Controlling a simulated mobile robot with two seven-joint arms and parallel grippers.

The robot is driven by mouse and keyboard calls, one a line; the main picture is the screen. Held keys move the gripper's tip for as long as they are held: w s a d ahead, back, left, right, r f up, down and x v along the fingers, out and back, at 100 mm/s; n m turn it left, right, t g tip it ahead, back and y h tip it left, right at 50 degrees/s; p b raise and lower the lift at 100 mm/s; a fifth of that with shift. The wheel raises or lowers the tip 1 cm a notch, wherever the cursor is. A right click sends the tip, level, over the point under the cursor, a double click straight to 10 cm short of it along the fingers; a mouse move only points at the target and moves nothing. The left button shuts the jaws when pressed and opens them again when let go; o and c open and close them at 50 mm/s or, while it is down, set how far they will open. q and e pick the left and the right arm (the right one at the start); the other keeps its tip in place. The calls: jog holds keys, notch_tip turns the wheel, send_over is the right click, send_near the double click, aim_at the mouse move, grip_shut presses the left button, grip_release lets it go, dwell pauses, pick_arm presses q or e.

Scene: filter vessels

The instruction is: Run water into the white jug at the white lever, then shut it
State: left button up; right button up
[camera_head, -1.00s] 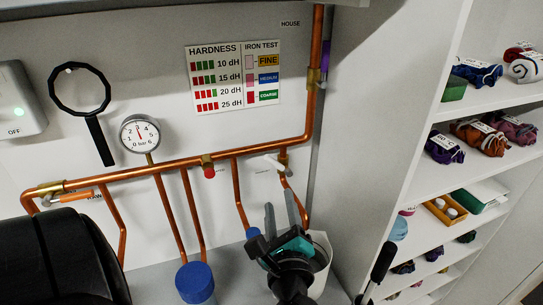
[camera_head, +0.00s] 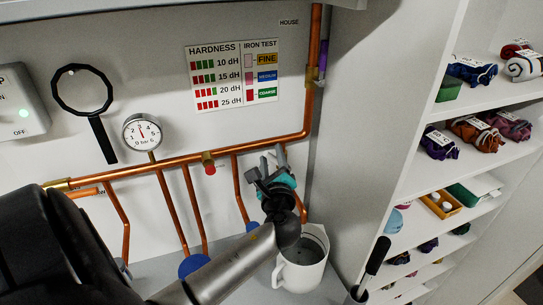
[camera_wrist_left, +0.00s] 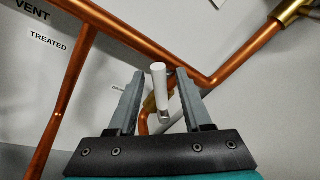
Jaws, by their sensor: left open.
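The white jug (camera_head: 303,262) stands upright under the pipes at the right of the counter, its handle towards the left. My left gripper (camera_head: 266,165) is up at the pipe above the jug, its fingers open. In the left wrist view the white lever (camera_wrist_left: 159,88) stands between the two open fingers (camera_wrist_left: 157,100), with a gap to be seen on both sides. In the head view my gripper hides the lever. I cannot see water running. My right gripper is not in view.
A black magnifier (camera_head: 77,92) hangs on the left. A shelf unit (camera_head: 400,200) closes off the right. A black handle (camera_head: 376,257) stands up near the jug.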

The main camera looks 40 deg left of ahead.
pick_arm(q)
jog(key=shift+w, duration=0.1)
jog(key=shift+c, duration=0.2)
grip_shut()
dwell(1.2)
